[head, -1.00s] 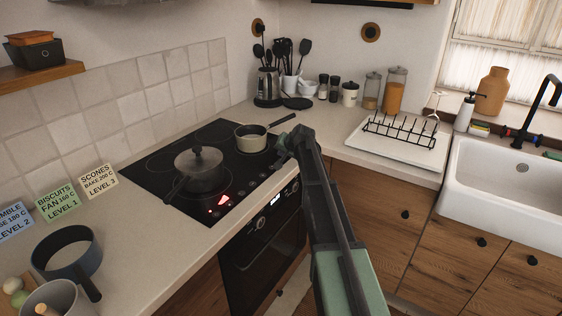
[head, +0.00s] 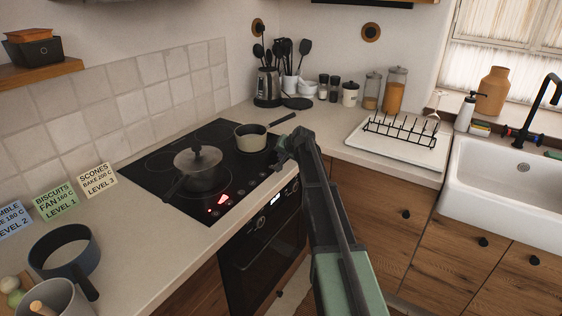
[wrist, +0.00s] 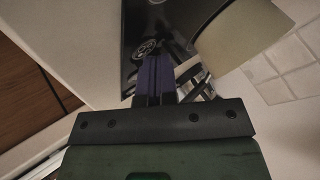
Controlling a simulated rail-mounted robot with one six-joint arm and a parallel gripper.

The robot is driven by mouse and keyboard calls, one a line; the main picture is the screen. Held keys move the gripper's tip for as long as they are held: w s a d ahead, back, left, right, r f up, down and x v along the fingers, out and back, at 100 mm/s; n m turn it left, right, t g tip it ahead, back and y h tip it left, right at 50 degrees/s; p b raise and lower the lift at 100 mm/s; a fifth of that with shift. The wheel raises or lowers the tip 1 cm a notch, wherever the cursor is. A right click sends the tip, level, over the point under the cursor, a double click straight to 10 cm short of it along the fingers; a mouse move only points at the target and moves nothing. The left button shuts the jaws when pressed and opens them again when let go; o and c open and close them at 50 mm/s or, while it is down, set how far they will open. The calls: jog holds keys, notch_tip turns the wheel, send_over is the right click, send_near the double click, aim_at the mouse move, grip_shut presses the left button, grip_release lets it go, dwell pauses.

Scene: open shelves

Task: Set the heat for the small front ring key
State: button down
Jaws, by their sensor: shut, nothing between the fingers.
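The black glass hob (head: 150,177) is set in the counter, with a row of round keys (head: 241,191) along its front edge. Red lights (head: 222,199) glow near the left end of that row. I cannot tell which key is the small front ring's. My gripper (head: 281,152) is at the hob's right front corner, close to the glass. In the wrist view its dark fingers (wrist: 154,76) are together and empty, just below a round pale mark (wrist: 145,48) on the black glass. Contact with the glass cannot be told.
A lidded pot (head: 200,172) stands on the front left of the hob. A pale saucepan (head: 251,138) stands behind my gripper, its handle pointing right; it looms in the wrist view (wrist: 240,28). Recipe cards (head: 98,180) and a blue pan (head: 64,250) are at the left.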

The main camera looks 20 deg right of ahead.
jog(key=shift+s+f+b, duration=0.2)
jog(key=shift+f+b, duration=0.1)
jog(key=shift+b, duration=0.05)
dwell(0.5)
jog(key=shift+r, duration=0.1)
jog(key=shift+w+a+r+p, duration=0.1)
jog(key=shift+w+r+p, duration=0.1)
jog(key=shift+r+p, duration=0.45)
jog(key=shift+f, duration=0.1)
notch_tip(320, 180, up, 5)
jog(key=p, duration=0.5)
jog(key=shift+r, duration=0.2)
jog(key=shift+f, duration=0.15)
dwell(1.9)
